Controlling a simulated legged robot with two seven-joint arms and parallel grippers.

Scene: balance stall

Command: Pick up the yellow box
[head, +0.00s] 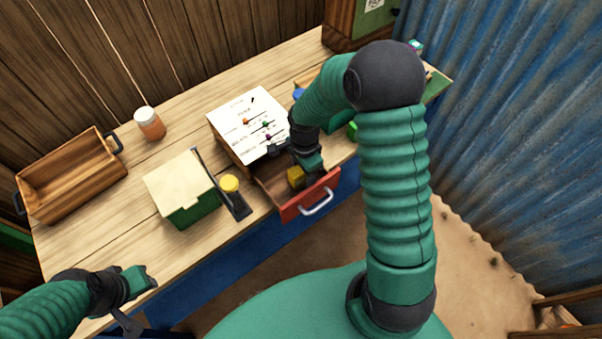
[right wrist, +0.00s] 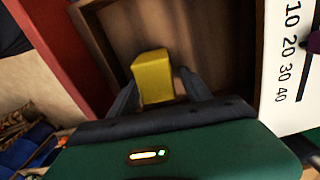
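The yellow box (head: 296,177) sits inside the open drawer, partly hidden by my right gripper in the head view. In the right wrist view the yellow box (right wrist: 153,77) stands between the two dark fingers of my right gripper (right wrist: 158,88). The fingers are spread to either side of it, with a visible gap on the right side; contact on the left is hard to tell. In the head view my right gripper (head: 303,168) reaches down into the drawer. My left gripper (head: 138,300) is over the table's front left edge, away from the box, its fingers apart and empty.
The drawer (head: 287,207) has a red front with a pale handle and hangs out past the table edge. A white scale panel (head: 247,122) stands behind it. A green box (head: 186,195), a yellow round piece (head: 229,183), a jar (head: 149,123) and a wooden tray (head: 72,183) are left.

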